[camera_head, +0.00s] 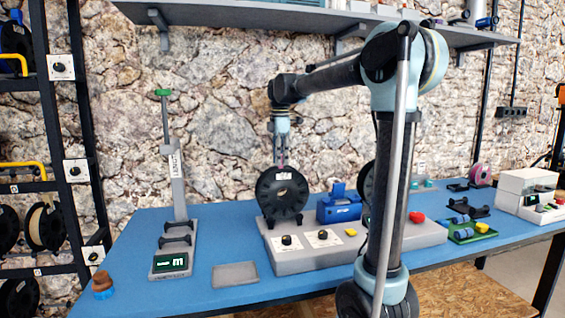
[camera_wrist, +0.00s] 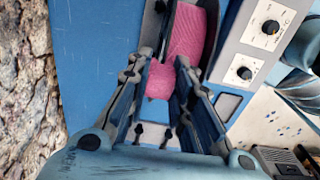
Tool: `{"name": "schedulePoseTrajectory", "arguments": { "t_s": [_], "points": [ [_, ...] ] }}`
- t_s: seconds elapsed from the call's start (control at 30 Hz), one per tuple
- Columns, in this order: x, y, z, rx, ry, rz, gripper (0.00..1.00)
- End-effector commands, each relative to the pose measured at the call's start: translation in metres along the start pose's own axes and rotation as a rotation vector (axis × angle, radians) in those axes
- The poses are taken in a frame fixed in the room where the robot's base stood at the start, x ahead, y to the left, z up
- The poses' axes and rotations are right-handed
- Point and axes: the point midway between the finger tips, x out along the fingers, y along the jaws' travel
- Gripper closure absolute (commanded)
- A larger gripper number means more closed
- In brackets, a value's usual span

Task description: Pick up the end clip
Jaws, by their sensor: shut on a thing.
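My gripper (camera_head: 281,157) hangs just above the black-flanged spool (camera_head: 282,191) in the head view. In the wrist view its two fingers (camera_wrist: 163,74) are closed on a small pink piece, the end clip (camera_wrist: 159,82). The clip is the same pink as the filament wound on the spool (camera_wrist: 190,32), just beyond the fingertips. The clip looks close to the winding; whether they touch cannot be told. The fingers hide the clip's sides. In the head view the clip is too small to make out clearly.
The spool stands on a grey console (camera_head: 300,262) with knobs, a blue box (camera_head: 339,205) to its right. A grey stand with a tall post (camera_head: 177,190) is at left, a flat grey tray (camera_head: 235,275) in front. The blue table (camera_head: 215,235) is clear between them.

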Motion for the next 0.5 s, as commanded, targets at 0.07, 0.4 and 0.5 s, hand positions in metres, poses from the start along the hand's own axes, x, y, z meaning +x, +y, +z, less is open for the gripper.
{"name": "schedulePoseTrajectory", "arguments": {
  "t_s": [0.07, 0.4, 0.5],
  "points": [
    [-0.006, 0.0, 0.0, 0.0, 0.0, 0.0, 0.88],
    [-0.063, 0.0, 0.0, 0.0, 0.0, 0.0, 0.88],
    [-0.078, 0.0, 0.0, 0.0, 0.0, 0.0, 0.88]
  ]
}}
